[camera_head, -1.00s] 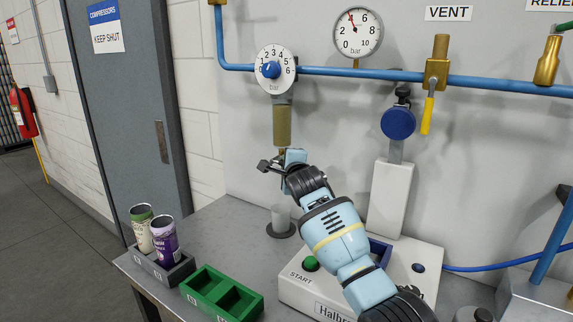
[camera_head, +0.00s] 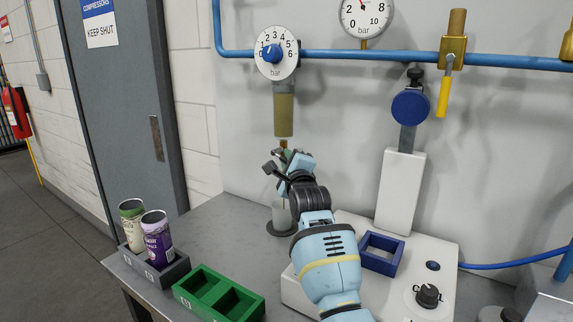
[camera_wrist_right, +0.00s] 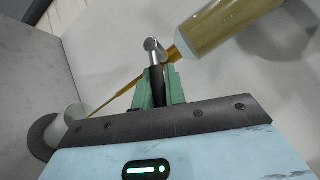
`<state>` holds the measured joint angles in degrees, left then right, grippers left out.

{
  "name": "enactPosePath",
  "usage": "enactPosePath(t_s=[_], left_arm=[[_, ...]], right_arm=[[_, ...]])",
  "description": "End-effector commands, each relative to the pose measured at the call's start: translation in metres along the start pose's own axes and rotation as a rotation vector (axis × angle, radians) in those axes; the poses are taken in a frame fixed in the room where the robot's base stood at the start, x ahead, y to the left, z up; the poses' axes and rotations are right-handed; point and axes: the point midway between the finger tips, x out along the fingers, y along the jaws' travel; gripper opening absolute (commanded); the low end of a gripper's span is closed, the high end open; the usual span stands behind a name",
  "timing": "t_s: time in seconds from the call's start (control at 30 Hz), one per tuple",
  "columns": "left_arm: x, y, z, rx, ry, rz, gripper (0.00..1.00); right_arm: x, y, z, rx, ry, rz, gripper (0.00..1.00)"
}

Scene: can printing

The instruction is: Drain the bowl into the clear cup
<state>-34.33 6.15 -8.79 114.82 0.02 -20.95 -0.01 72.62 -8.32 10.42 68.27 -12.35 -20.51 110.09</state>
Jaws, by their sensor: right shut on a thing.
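The bowl (camera_head: 284,115) is an amber-brown cylinder hanging under the regulator dial (camera_head: 277,53). It also shows at the top of the right wrist view (camera_wrist_right: 225,25). The clear cup (camera_head: 280,214) stands upright on a dark round base below it; the wrist view shows the cup at the left (camera_wrist_right: 76,113). A thin amber stream (camera_wrist_right: 118,97) runs from the bowl's lower end toward the cup. My right gripper (camera_head: 279,162) is just under the bowl, its green pads shut on a small metal drain piece (camera_wrist_right: 154,50). My left gripper is out of view.
A grey rack (camera_head: 155,275) with two printed cans and an empty green tray (camera_head: 218,295) stand at the front left. A white machine (camera_head: 440,265) with a blue square frame (camera_head: 381,254) is right of my arm. The blue pipe (camera_head: 370,56) crosses the wall above.

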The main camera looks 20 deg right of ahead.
Motion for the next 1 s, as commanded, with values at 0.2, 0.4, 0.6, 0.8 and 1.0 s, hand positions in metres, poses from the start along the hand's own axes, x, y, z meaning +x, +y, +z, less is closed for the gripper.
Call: enactPosePath(t_s=[0.2,0.4,0.6,0.8,1.0], left_arm=[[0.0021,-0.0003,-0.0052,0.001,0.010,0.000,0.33],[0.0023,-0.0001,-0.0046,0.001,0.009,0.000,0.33],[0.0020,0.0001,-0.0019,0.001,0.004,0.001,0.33],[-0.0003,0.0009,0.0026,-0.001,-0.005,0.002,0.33],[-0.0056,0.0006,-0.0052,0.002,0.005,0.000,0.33]], right_arm=[[-0.0001,-0.0002,0.0006,0.007,-0.002,-0.007,0.00],[0.0000,-0.0003,0.0007,0.008,-0.002,-0.006,0.20],[0.0000,-0.0001,0.0003,0.007,-0.001,-0.006,0.34],[-0.0004,0.0000,0.0001,0.007,-0.001,-0.005,0.34],[-0.0097,-0.0029,0.0016,0.008,-0.002,-0.007,0.34]])
